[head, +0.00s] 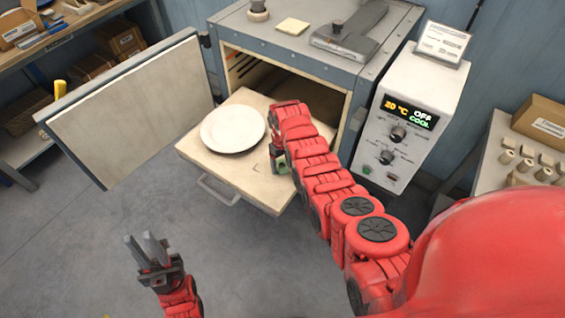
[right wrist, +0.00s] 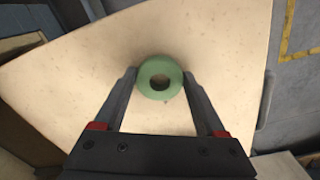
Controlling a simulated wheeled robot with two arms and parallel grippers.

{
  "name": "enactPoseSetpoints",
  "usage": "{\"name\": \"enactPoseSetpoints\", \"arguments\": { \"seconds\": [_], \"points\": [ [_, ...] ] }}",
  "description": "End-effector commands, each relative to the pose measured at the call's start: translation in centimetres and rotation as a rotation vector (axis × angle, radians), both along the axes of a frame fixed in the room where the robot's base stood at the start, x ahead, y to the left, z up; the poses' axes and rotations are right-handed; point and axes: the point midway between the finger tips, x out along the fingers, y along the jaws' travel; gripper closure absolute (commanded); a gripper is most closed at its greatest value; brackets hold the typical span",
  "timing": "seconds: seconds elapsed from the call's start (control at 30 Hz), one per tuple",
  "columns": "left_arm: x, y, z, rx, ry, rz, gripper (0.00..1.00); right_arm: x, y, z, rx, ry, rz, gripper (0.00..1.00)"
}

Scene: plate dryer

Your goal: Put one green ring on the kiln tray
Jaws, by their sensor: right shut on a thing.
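The kiln tray (head: 258,178) is a pale pulled-out board with a metal handle in front of the open kiln. My right gripper (head: 279,160) is over the right part of the tray, pointing down. In the right wrist view, it (right wrist: 160,76) is shut on a green ring (right wrist: 160,91), with a finger on either side. A bit of green (head: 284,169) shows beside the gripper in the head view. The ring is over the tray (right wrist: 85,85); I cannot tell whether it touches it. My left gripper (head: 141,240) is open and empty above the floor.
A white plate (head: 233,129) lies on the left part of the tray, close to my right gripper. The kiln door (head: 135,105) stands open at left. A side table (head: 505,165) holds several small pale pieces.

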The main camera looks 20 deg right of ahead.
Motion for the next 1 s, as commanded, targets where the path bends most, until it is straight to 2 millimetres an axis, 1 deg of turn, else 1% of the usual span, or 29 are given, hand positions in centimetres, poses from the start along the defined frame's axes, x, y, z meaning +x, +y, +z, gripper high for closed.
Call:
{"name": "enactPoseSetpoints", "arguments": {
  "seconds": [0.17,0.27,0.3,0.37,0.4,0.43,0.63,0.73,0.8,0.87,1.0],
  "points": [
    [0.0,0.0,-0.1,0.000,0.000,0.000,0.76,0.0,0.0,-0.1,0.000,0.000,0.000,0.81],
    [0.0,0.0,-0.5,0.000,0.000,0.000,0.76,0.0,0.0,-0.5,0.000,0.000,0.000,0.81],
    [0.0,0.0,-0.3,0.000,0.000,0.000,0.76,0.0,0.0,-0.3,0.000,0.000,0.000,0.21],
    [0.0,0.0,-0.3,0.000,0.000,0.000,0.76,0.0,0.0,-0.3,0.000,0.000,0.000,0.11],
    [0.0,0.0,-0.3,0.000,0.000,0.000,0.76,0.0,0.0,-0.3,0.000,0.000,0.000,0.03],
    [0.0,0.0,-0.3,0.000,0.000,0.000,0.76,0.0,0.0,-0.3,0.000,0.000,0.000,0.00],
    [0.0,0.0,-0.3,0.000,0.000,0.000,0.76,0.0,0.0,-0.2,0.000,0.000,0.000,0.00],
    [0.0,0.0,0.2,0.000,0.000,0.000,0.76,0.0,0.0,0.2,0.000,0.000,0.000,0.00],
    [0.0,0.0,-0.2,0.000,0.000,0.000,0.76,0.1,0.0,0.2,0.000,-0.002,0.000,0.00],
    [0.0,0.0,-0.3,0.000,0.000,0.000,0.76,0.1,0.0,0.7,0.000,-0.002,0.000,0.00],
    [0.0,0.0,-0.8,0.000,0.000,0.000,0.76,0.2,0.0,2.2,0.000,-0.004,0.000,0.00]
  ]
}}
